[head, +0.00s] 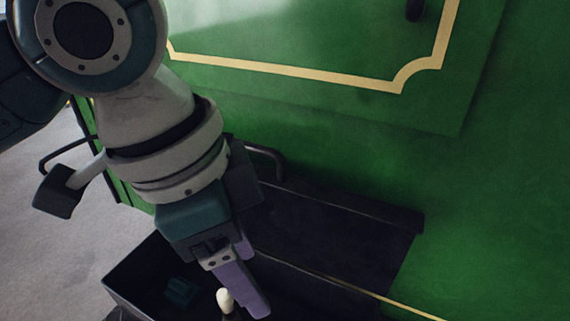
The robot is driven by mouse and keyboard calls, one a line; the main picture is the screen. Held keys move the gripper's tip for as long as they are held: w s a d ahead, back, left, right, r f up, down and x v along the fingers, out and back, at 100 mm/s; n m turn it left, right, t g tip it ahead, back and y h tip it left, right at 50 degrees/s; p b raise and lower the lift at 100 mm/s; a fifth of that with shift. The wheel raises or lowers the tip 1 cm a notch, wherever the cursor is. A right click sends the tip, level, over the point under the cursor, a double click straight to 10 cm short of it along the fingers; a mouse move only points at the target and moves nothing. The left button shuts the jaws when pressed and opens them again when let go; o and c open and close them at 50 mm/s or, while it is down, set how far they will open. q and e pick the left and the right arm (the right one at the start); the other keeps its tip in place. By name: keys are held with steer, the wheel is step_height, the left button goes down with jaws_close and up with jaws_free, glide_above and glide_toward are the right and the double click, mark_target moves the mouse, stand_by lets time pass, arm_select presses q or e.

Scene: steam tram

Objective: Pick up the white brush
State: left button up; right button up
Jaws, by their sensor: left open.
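A small rounded white piece (224,298) stands up at the bottom of the head view, with a dark part under it. It may be the white brush, but the rest of it is cut off or in shadow. My left gripper (250,287) reaches down with its purple fingers just to the right of the white piece. It is open, and I see no object held in it. Whether a finger touches the white piece cannot be told. My right gripper is not in view.
A dark open box (130,278) lies below, with a dim teal object (180,292) inside. A dark step or ledge (330,220) runs along the green tram wall (330,130). A dark handle (265,151) juts out behind my wrist. Grey floor shows at left.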

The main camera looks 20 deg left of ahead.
arm_select(q)
steer(key=g+y+b, duration=0.1)
steer(key=y+b, duration=0.1)
steer(key=b, duration=0.9)
glide_above(226, 302)
steer(key=d, duration=0.3)
step_height(226, 302, down, 11)
steer(key=shift+g, duration=0.3)
steer(key=a+f+b, duration=0.1)
steer(key=a+b, duration=0.1)
steer(key=b, duration=0.1)
steer(key=a+f+b, duration=0.1)
steer(key=b, duration=0.1)
steer(key=shift+w+a+f, duration=0.3)
steer(key=shift+w+a, duration=0.1)
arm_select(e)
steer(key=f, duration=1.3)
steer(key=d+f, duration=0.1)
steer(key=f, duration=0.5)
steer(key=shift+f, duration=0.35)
arm_select(q)
step_height(226, 302, down, 9)
steer(key=shift+f+b, duration=0.2)
steer(key=shift+b, duration=0.75)
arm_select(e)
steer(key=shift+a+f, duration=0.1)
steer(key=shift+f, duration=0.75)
arm_select(q)
jaws_close()
